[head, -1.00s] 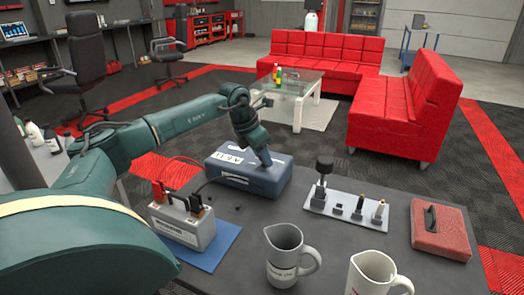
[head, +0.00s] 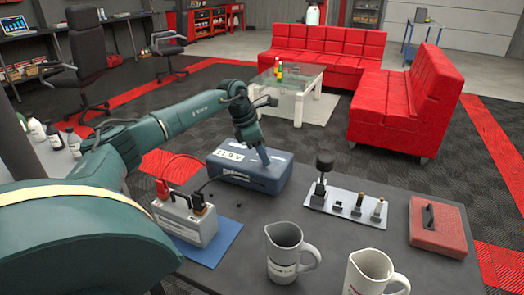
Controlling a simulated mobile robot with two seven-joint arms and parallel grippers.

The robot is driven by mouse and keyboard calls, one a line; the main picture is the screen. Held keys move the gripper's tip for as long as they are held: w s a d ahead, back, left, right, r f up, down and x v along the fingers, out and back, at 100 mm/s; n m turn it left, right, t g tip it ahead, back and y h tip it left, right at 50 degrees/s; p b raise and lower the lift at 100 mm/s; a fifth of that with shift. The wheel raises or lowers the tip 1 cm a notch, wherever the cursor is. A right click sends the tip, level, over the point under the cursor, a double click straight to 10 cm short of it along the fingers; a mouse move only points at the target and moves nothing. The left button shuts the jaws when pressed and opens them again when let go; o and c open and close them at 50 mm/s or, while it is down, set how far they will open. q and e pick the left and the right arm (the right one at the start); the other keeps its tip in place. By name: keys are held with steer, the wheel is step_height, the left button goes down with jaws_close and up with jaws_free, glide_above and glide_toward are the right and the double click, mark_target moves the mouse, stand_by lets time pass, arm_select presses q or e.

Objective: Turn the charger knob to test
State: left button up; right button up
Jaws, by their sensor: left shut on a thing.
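The charger is a blue-grey box (head: 228,178) with white labels, standing on the dark table behind the battery. My left gripper (head: 264,160) points down at the right part of the charger's face, with its fingertips against it. It is shut on the charger knob, which the fingers hide, so I cannot read the knob's setting. The grey battery (head: 187,228) stands on a blue mat (head: 222,246), with a red clamp (head: 163,188) and a dark clamp (head: 199,203) on its top. My right gripper is not in view.
A light tray with dark fittings (head: 345,207) and a red case (head: 438,228) stand to the right. The table between charger and mugs is mostly clear.

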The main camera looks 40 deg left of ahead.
arm_select(q)
steer(key=o, duration=1)
steer(key=v, duration=1.3)
steer(key=shift+s+r, duration=0.1)
